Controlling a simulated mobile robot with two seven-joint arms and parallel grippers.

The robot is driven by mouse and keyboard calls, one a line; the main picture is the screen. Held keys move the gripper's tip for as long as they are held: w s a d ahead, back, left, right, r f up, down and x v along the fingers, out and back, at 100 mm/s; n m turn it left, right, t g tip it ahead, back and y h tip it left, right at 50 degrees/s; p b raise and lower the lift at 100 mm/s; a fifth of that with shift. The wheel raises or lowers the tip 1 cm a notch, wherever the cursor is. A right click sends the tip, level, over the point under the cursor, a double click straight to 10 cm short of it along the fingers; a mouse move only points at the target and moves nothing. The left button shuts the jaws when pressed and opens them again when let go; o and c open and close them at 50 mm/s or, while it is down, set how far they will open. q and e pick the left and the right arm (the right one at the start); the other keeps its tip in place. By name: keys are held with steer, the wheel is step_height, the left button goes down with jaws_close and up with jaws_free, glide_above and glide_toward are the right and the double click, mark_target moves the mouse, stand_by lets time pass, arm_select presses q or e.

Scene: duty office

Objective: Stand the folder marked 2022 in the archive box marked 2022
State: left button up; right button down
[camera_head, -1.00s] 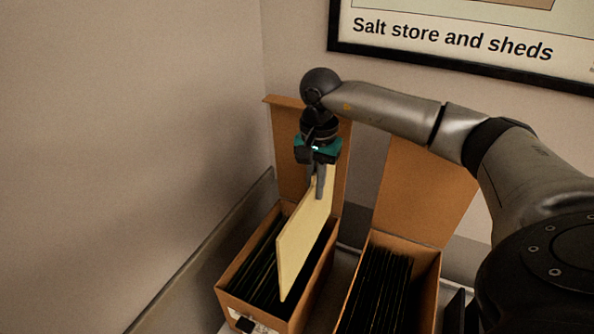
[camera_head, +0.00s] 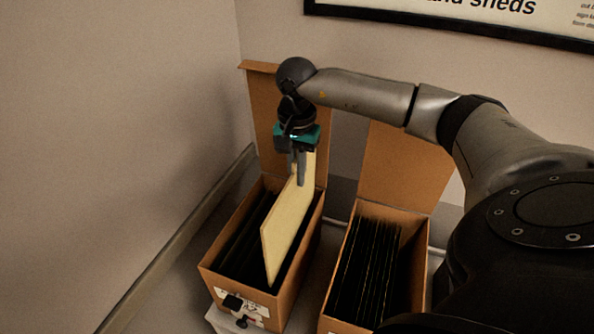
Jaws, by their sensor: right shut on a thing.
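My right gripper (camera_head: 299,178) is shut on the top edge of a pale yellow folder (camera_head: 287,222). The folder is upright, and its lower part is inside or just over the left archive box (camera_head: 285,303), near that box's right side. I cannot tell whether it touches the bottom. The left box is brown card with its lid up, and it holds several dark folders (camera_head: 240,249). Its front label (camera_head: 256,313) is partly covered and not readable. No marking shows on the yellow folder. My left gripper is not in view.
A second brown box (camera_head: 418,282) with its lid up and several dark folders stands to the right, a narrow gap apart. A wall (camera_head: 110,130) is close on the left. A framed sign (camera_head: 450,22) hangs behind. My right arm covers the right side.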

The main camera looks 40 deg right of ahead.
mark_target(298, 217)
step_height(298, 217, down, 21)
steer(key=b, duration=1.6)
steer(key=shift+b, duration=0.3)
stand_by(0.4)
steer(key=c, duration=0.9)
jaws_free()
steer(key=shift+s+r+p, duration=0.1)
steer(key=shift+r+p, duration=2.45)
steer(key=shift+r, duration=1)
